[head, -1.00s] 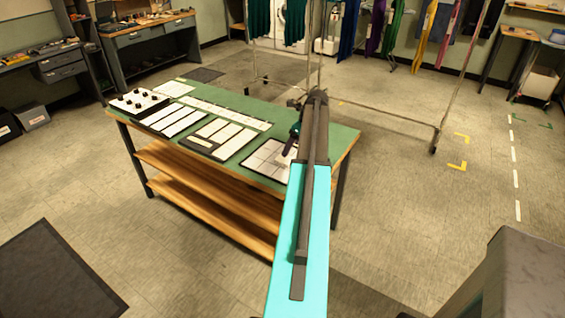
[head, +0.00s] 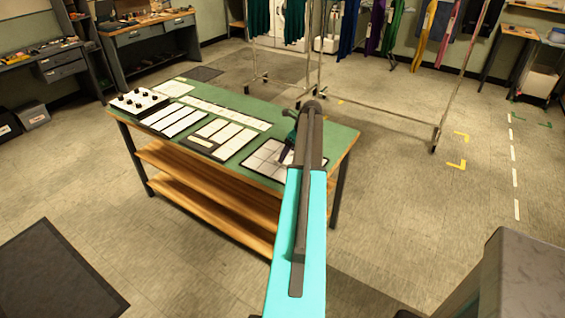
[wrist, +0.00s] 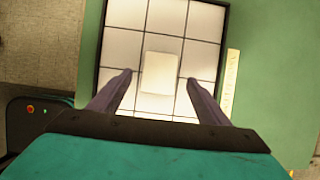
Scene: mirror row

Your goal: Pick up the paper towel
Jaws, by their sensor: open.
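A small off-white piece with rounded corners, which looks like the paper towel (wrist: 160,74), lies on a dark-framed grid of white tiles (wrist: 118,45) in the wrist view. My gripper (wrist: 161,78) is open and empty. Its two dark fingers sit either side of the towel in that view, with a gap on both sides. How high the fingertips are above it I cannot tell. In the head view my gripper (head: 285,158) is over the tile grid (head: 262,157) near the green table's right end. The towel is not clearly visible there, as my arm and gripper cover that area.
The green-topped table (head: 225,100) also holds several white panels (head: 180,120) and a white box with black knobs (head: 138,102), left of my gripper. A metal clothes rack (head: 385,118) stands behind the table. The floor to the right is open.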

